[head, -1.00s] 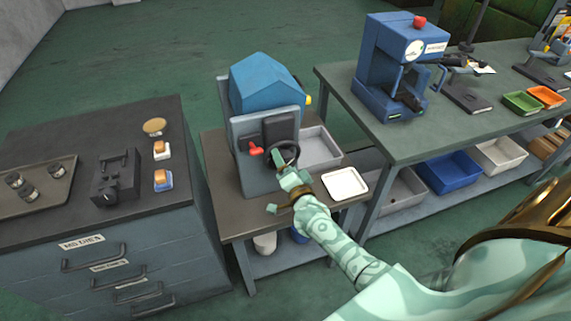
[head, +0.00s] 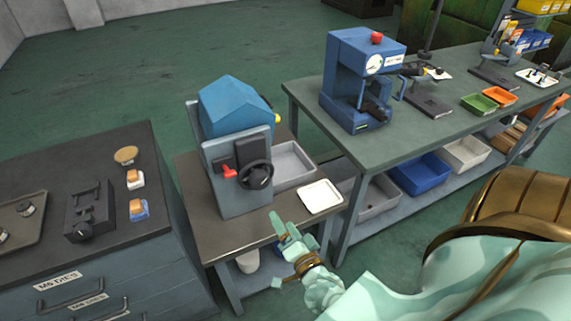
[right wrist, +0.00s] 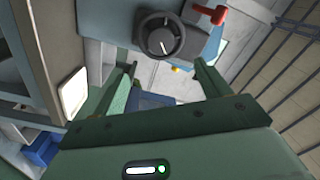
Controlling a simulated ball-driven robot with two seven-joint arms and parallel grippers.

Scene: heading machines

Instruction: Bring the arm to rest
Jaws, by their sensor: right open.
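My right gripper (head: 274,250) is pale green with brass bands. In the head view it hangs in front of the small machine table, low and near its front edge, apart from the machine. In the right wrist view its two fingers (right wrist: 163,70) are spread with nothing between them. The blue-hooded heading machine (head: 236,150) stands beyond it, with a black handwheel (head: 257,175) and a red lever (head: 230,173) on its front. The handwheel also shows in the right wrist view (right wrist: 160,36). My left gripper is out of view.
The machine table (head: 229,239) holds a white tray (head: 320,197) and a grey bin (head: 293,164). A drawer cabinet (head: 150,235) stands at left. A long bench (head: 424,132) with a blue press (head: 357,85) stands at right. Open green floor lies behind.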

